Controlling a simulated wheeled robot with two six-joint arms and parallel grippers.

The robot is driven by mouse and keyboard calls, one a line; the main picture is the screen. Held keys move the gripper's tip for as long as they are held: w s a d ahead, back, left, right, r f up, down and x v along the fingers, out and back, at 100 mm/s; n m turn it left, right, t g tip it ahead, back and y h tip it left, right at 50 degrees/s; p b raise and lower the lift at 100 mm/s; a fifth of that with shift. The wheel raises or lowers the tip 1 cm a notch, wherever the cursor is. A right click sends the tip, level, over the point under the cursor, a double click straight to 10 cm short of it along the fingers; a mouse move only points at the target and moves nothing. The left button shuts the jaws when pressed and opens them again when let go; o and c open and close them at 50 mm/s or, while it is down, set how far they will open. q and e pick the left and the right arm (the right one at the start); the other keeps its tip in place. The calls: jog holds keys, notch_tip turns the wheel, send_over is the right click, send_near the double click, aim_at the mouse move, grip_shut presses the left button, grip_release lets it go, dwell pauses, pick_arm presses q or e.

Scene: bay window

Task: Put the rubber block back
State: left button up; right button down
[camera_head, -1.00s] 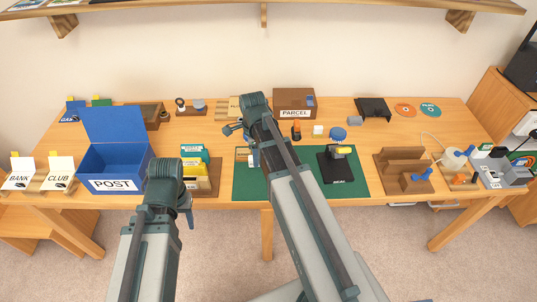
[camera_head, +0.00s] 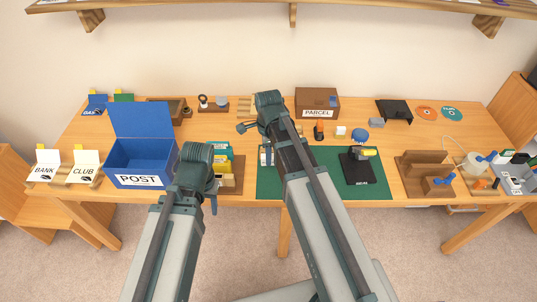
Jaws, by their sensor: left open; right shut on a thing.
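My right gripper (camera_head: 265,153) is over the left end of the green mat (camera_head: 325,185), partly hidden behind its own arm. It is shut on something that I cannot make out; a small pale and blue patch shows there. My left gripper (camera_head: 213,203) is open in front of the card holder with yellow and green cards (camera_head: 222,160), its fingers mostly hidden. I cannot tell which thing is the rubber block. A small cream block (camera_head: 340,132) stands behind the mat, and a small grey-blue block (camera_head: 374,121) lies further right.
The blue POST box (camera_head: 140,163) stands open at left, near the BANK and CLUB cards (camera_head: 85,160). A black stand (camera_head: 360,165) is on the mat. The PARCEL box (camera_head: 318,103) is at the back. A wooden rack (camera_head: 425,165) is at right.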

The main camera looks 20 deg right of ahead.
jog(key=shift+f+b, duration=6.45)
jog(key=shift+f, duration=0.15)
jog(key=shift+f, duration=0.25)
jog(key=c, duration=0.5)
grip_release()
jog(key=shift+c, duration=0.2)
jog(key=shift+r, duration=0.15)
notch_tip(320, 180, up, 14)
jog(key=p, duration=1.3)
jog(key=shift+f, duration=0.2)
